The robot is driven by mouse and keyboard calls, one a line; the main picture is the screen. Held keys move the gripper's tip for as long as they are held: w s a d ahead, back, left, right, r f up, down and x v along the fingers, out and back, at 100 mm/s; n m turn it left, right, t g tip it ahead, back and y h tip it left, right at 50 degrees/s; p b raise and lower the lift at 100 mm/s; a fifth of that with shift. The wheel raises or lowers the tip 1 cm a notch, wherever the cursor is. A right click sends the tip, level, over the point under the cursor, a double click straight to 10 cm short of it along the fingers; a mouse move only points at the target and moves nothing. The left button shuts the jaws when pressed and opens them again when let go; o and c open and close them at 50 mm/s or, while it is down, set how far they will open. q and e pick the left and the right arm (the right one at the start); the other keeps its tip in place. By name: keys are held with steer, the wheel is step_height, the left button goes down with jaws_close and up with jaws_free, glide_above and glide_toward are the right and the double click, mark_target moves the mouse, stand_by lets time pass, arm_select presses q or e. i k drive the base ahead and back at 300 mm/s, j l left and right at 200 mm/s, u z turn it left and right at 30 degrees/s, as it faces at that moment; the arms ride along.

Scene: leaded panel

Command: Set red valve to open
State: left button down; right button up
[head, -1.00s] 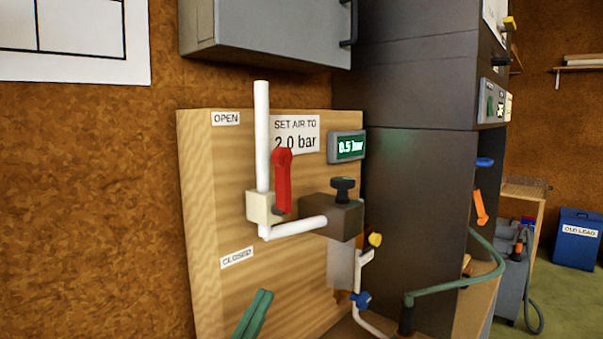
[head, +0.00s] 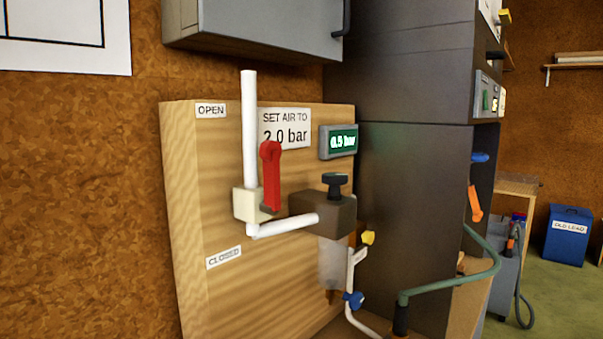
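The red valve lever (head: 271,178) is on a cream valve body (head: 247,205) on the wooden board (head: 190,300). The lever stands upright, beside and about parallel to the white vertical pipe (head: 249,120). Its free end is at the top, on the side of the OPEN label (head: 211,111). The CLOSED label (head: 223,258) is lower down on the board. Nothing touches the lever. Neither of my grippers is in view.
A dark regulator block (head: 335,215) with a black knob (head: 336,184) sits right of the valve. The display (head: 338,142) reads 0.5 bar, beside a "SET AIR TO 2.0 bar" sign (head: 298,117). A grey cabinet (head: 270,25) hangs above; a green hose (head: 450,283) curves at lower right.

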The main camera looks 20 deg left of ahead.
mark_target(270, 151)
steer(key=k+l, duration=0.1)
steer(key=l, duration=0.65)
steer(key=k+l, duration=0.15)
steer(key=l, duration=0.25)
steer(key=k+l, duration=0.1)
steer(key=l, duration=0.3)
steer(key=i+u, duration=0.05)
